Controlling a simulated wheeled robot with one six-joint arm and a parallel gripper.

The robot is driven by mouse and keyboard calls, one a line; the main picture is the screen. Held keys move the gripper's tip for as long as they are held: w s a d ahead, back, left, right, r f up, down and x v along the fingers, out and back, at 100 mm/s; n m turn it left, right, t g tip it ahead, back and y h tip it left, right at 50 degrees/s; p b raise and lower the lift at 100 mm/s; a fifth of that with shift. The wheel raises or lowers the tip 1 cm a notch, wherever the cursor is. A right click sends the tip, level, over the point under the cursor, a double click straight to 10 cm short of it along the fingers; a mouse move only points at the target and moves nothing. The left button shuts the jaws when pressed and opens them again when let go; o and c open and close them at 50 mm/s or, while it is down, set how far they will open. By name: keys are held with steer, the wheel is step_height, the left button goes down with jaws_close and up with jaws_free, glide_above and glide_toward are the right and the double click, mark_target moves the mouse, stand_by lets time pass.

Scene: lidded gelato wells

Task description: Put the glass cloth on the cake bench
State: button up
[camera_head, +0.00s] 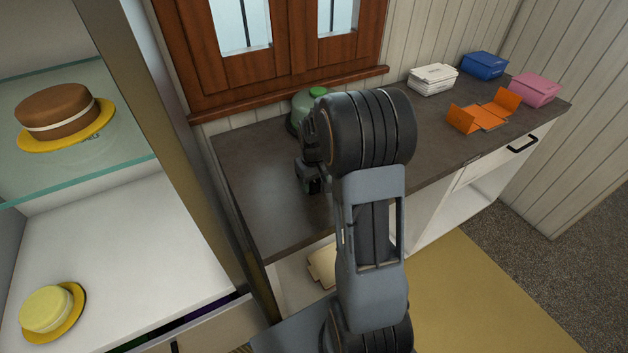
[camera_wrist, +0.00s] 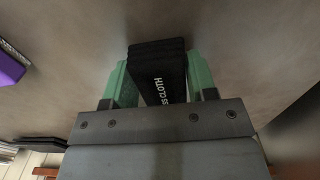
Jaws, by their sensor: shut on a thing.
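The glass cloth (camera_wrist: 158,75) is a black folded bundle with pale lettering ending in "SS CLOTH". In the wrist view it sits between the two green fingers of my gripper (camera_wrist: 158,85), which is shut on it. In the head view my gripper (camera_head: 311,181) points down over the left part of a dark bench top (camera_head: 265,190), under the window. The cloth is hard to tell from the dark gripper there. I cannot tell whether the cloth touches the surface below.
A green domed thing (camera_head: 300,108) stands at the back, close behind my gripper. White (camera_head: 433,80), blue (camera_head: 484,65) and pink (camera_head: 534,89) boxes and an open orange box (camera_head: 484,117) stand at the right. Glass shelving with hats (camera_head: 60,115) is at the left.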

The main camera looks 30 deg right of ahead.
steer(key=shift+f+b, duration=0.3)
steer(key=shift+f, duration=0.05)
stand_by(0.6)
steer(key=o, duration=0.8)
steer(key=o, duration=0.6)
steer(key=shift+c, duration=0.2)
steer(key=shift+r, duration=0.15)
steer(key=shift+r+p, duration=3)
steer(key=shift+r, duration=0.9)
